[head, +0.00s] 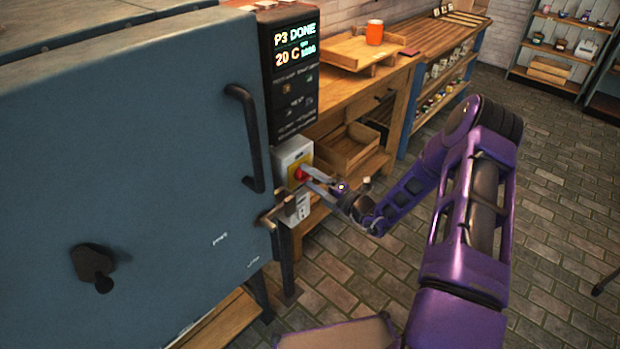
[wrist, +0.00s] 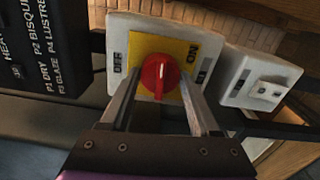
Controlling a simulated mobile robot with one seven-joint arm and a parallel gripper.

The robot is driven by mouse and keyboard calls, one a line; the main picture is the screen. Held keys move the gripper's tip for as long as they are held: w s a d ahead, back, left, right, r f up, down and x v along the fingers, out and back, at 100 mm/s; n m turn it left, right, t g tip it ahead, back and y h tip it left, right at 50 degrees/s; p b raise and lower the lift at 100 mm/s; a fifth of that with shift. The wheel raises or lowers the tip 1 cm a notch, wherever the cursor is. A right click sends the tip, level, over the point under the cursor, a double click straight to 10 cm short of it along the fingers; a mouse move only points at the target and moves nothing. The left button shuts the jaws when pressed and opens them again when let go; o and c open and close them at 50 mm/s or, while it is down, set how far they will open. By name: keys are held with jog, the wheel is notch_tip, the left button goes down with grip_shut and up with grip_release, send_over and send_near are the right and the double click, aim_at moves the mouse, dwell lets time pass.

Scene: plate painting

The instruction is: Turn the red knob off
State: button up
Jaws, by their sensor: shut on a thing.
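The red knob (wrist: 157,77) sits on a yellow plate (wrist: 178,45) on a white switch box (wrist: 120,28). In the wrist view, OFF is printed left of the knob and ON right of it. The knob's pale mark points up in that view, between the two words. My gripper (wrist: 155,92) reaches the knob with one finger on each side and is shut on it. In the head view the knob (head: 300,173) shows beside my gripper (head: 306,181), below the display panel. The fingers hide the knob's lower sides.
A blue kiln (head: 130,150) with a black handle (head: 243,135) stands left of the switch box. Its display (head: 292,50) reads P3 DONE and 20 C. A white socket box (wrist: 262,85) is right of the switch. A wooden workbench (head: 430,40) stands behind; the brick floor at right is open.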

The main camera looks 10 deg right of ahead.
jog(key=shift+n+b, duration=1.6)
jog(key=shift+n, duration=6.8)
jog(key=o, duration=1.4)
jog(key=shift+c, duration=0.2)
jog(key=shift+s+d, duration=0.1)
jog(key=shift+s, duration=0.05)
jog(key=v, duration=1.7)
